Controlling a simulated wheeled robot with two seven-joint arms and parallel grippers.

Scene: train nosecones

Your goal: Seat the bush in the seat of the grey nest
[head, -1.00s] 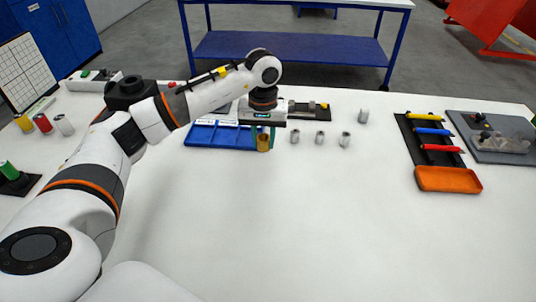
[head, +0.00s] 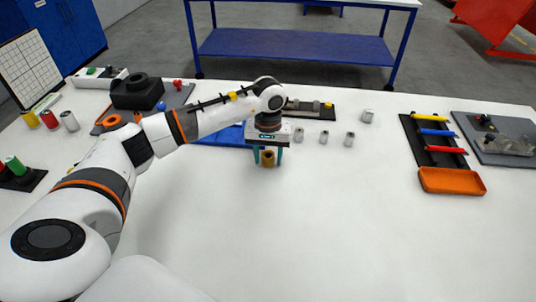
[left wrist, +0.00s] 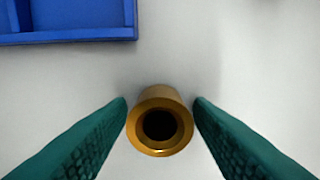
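The bush is a short, hollow bronze cylinder (head: 268,159). In the left wrist view the bush (left wrist: 160,122) stands bore-up between the teal fingers. My left gripper (head: 267,161) has one finger on each side of the bush, with the fingertips at its wall. The bush has moved along with the gripper, so it looks gripped. Whether its lower end touches the table is hard to tell. I cannot pick out the grey nest with certainty; part of the table behind my left arm is hidden. My right gripper is not in view.
A blue tray (head: 218,136) lies left of the gripper, partly behind my arm. Several small grey cylinders (head: 324,136) stand to the right. A dark rack with coloured bars ends in an orange tray (head: 452,181). A grey board (head: 515,157) lies far right. The front table is clear.

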